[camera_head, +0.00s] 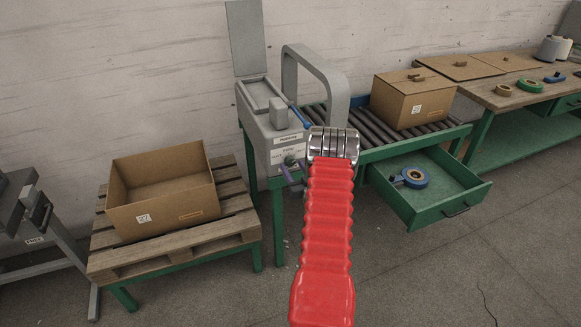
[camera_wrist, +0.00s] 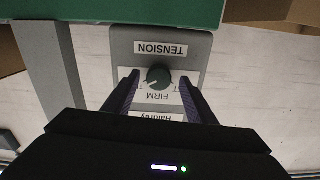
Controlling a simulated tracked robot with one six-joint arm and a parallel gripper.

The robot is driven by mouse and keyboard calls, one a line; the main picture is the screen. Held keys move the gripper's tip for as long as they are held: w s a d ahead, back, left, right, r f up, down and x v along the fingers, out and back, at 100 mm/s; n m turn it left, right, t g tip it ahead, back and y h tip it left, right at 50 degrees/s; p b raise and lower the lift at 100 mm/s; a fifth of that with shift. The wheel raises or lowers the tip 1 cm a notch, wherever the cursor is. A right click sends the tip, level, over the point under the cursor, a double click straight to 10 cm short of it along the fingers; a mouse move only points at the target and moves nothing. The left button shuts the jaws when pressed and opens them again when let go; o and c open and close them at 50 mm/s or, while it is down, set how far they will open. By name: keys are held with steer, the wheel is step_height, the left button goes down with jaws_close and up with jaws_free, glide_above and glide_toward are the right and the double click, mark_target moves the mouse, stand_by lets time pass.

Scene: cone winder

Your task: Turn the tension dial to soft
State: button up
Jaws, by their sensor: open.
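Other lettering beside the dial is partly covered by my fingers. My gripper (camera_wrist: 160,79) is open, with one purple finger on each side of the dial; I cannot tell if they touch it. A pale mark seems to be on the dial's lower left. In the head view, my gripper (camera_head: 291,172) is at the grey machine's front (camera_head: 270,145), low on its panel.
An open cardboard box (camera_head: 165,200) stands on a pallet (camera_head: 180,251) at left. A roller conveyor (camera_head: 360,125) carries a closed box (camera_head: 413,98). An open green drawer (camera_head: 449,197) with a blue tape roll (camera_head: 415,178) juts out at right. A wooden bench (camera_head: 510,85) stands beyond.

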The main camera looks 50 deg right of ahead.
steer(key=shift+x, duration=1.05)
steer(key=shift+c, duration=0.5)
steer(key=c, duration=0.9)
steer(key=shift+a, duration=0.35)
steer(key=shift+c, duration=0.2)
steer(key=shift+d, duration=0.15)
